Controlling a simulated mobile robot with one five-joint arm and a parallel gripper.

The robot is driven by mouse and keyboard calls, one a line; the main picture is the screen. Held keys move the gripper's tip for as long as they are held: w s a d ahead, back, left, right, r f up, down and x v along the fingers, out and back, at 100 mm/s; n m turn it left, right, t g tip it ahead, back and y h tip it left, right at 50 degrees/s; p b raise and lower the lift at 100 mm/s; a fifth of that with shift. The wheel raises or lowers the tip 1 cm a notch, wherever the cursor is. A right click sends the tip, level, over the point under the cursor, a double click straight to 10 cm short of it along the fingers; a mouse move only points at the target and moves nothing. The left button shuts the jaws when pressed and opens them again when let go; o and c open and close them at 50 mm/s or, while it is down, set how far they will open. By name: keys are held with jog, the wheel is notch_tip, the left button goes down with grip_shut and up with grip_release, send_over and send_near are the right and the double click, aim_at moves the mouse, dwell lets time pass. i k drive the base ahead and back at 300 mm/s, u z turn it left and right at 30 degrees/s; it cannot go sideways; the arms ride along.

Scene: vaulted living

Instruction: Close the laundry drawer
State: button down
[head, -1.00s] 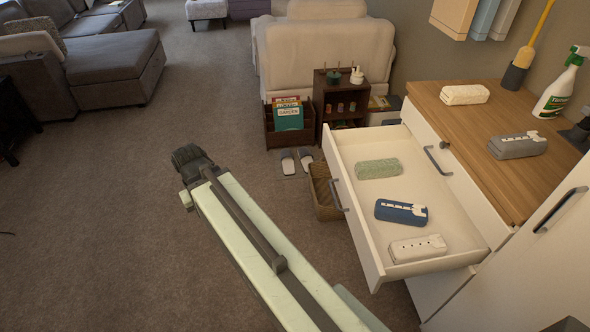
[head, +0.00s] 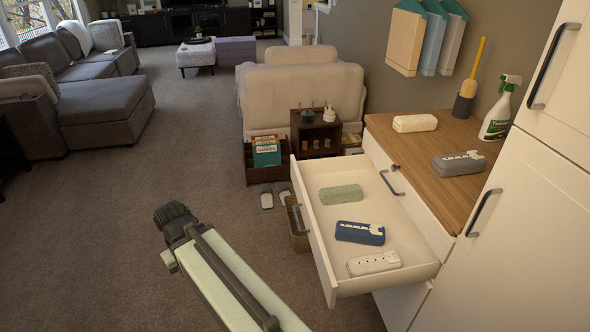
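The laundry drawer (head: 408,239) is pulled well out of the white cabinet below the wooden counter. Its front panel (head: 311,236) faces left and carries a dark handle (head: 299,220). Inside lie a green bundle (head: 341,194), a blue bundle (head: 360,232) and a white bundle (head: 374,263). My gripper (head: 172,218) is at the end of my pale green arm, left of the drawer front and clear of it. Its fingers are dark and small here, and I cannot tell whether they are open.
The wooden counter (head: 425,160) holds a white bundle (head: 415,123), a grey bundle (head: 459,163) and a spray bottle (head: 499,108). A wicker basket (head: 298,225) stands on the floor beside the drawer front, near slippers (head: 267,197). Carpet (head: 110,250) to the left is clear.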

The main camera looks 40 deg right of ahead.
aim_at(379, 205)
jog(key=z, duration=0.25)
jog(key=i, duration=0.9)
jog(key=u, duration=0.85)
